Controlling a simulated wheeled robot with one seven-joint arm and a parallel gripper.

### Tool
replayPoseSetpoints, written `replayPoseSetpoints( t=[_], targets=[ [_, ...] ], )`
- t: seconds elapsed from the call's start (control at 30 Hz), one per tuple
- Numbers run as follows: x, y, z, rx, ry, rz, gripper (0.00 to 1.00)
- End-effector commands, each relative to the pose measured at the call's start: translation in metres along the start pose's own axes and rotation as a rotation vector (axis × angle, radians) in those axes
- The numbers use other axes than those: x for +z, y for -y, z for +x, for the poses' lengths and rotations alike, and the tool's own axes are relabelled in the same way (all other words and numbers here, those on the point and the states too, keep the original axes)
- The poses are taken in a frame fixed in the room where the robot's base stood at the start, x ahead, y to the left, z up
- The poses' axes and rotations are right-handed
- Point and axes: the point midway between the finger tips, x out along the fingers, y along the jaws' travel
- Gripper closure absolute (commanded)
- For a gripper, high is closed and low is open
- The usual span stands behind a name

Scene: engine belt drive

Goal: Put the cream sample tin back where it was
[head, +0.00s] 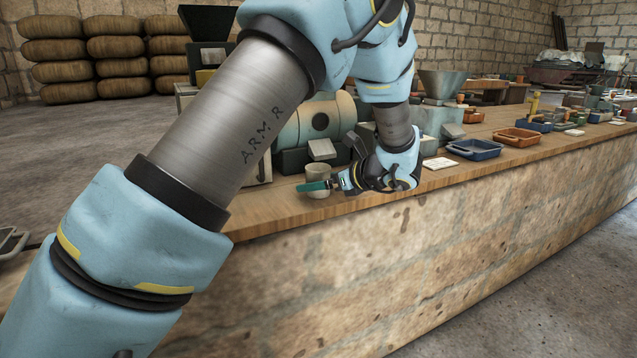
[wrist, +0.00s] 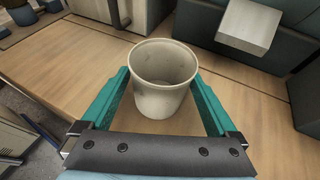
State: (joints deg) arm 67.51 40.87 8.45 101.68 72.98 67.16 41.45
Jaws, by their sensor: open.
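The cream sample tin (wrist: 160,98) stands upright on the wooden bench, open at the top and empty as far as I can see. In the head view the tin (head: 318,172) is near the bench's front edge, partly hidden by a green finger. My gripper (wrist: 165,100) is open, with one green finger on each side of the tin. In the head view my gripper (head: 318,186) is low over the bench at the tin. I cannot tell whether either finger touches it.
A light block (wrist: 249,26) on a dark machine stands just behind the tin, close to my gripper. In the head view, a blue tray (head: 474,149) and an orange tray (head: 518,137) sit farther right on the bench (head: 440,180). Bare wood lies left of the tin.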

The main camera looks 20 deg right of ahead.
Motion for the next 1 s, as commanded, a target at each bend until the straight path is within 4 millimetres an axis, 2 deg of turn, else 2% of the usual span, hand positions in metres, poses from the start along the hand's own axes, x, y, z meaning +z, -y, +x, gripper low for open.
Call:
replayPoseSetpoints(
  t=[0.27,0.37,0.7,0.83,1.0],
  targets=[
    [0.003,0.001,-0.006,-0.002,-0.001,0.000,0.06],
    [0.002,0.001,-0.022,-0.004,-0.001,0.000,0.06],
    [0.003,0.001,-0.091,-0.003,0.000,0.000,0.06],
    [0.002,0.001,-0.109,-0.003,0.000,0.000,0.06],
    [0.002,0.000,-0.120,0.000,-0.001,-0.001,0.06]
  ],
)
